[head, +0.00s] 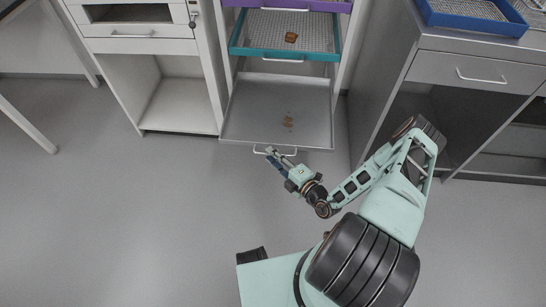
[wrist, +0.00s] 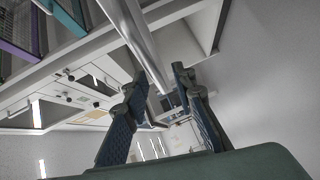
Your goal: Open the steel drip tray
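The steel drip tray (head: 255,115) is the lowest tray of the rack. It is slid well out toward me, and a few small brown pieces (head: 288,122) show on it. Its bar handle (head: 289,151) is at the front edge. My gripper (head: 269,151) is at the left part of this handle. In the wrist view my gripper (wrist: 160,72) has its two fingers apart, with the pale handle bar (wrist: 146,48) running between them. Gaps show beside the bar, so the fingers do not look closed on it. Exact contact is hard to tell.
A teal mesh tray (head: 262,48) with a brown sherd (head: 291,37) sits above, under a purple tray (head: 300,4). A white cabinet (head: 138,45) with a key stands left, and a grey counter (head: 470,70) with a blue tray (head: 470,22) right. The floor (head: 130,220) at left is clear.

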